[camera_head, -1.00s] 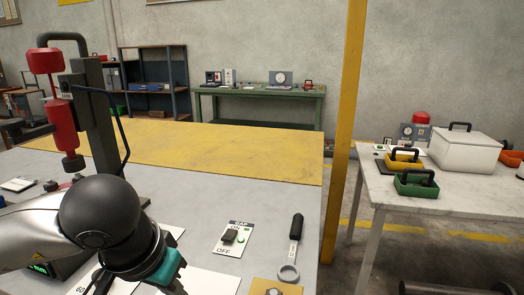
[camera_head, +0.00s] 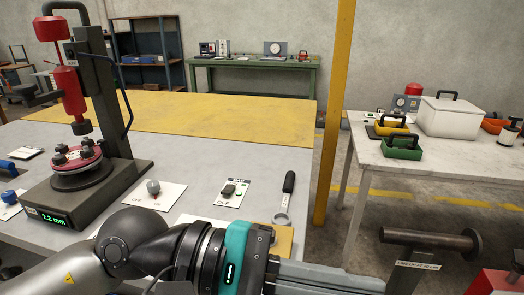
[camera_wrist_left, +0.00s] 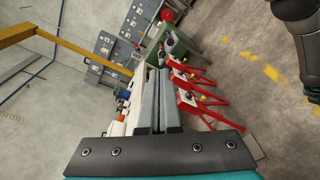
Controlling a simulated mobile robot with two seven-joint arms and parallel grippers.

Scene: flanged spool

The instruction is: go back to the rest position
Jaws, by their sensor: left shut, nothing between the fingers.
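My left gripper (camera_head: 372,283) reaches in from the left along the bottom of the head view, pointing right. In the left wrist view its two grey fingers (camera_wrist_left: 157,100) lie together, shut and empty. The gripper appears clear of the objects around it. A dark flanged spool (camera_head: 430,240) lies level at the lower right, beyond the fingertips, above a label reading "LINE UP AT 20 mm" (camera_head: 417,265). My right gripper does not show in either current view.
A press (camera_head: 100,100) with a red disc and a 2.2 mm display stands left on the grey bench (camera_head: 215,160). A switch card (camera_head: 233,192) and wrench (camera_head: 286,196) lie near my forearm. A yellow post (camera_head: 335,120) stands before the right table (camera_head: 440,164), which carries bins.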

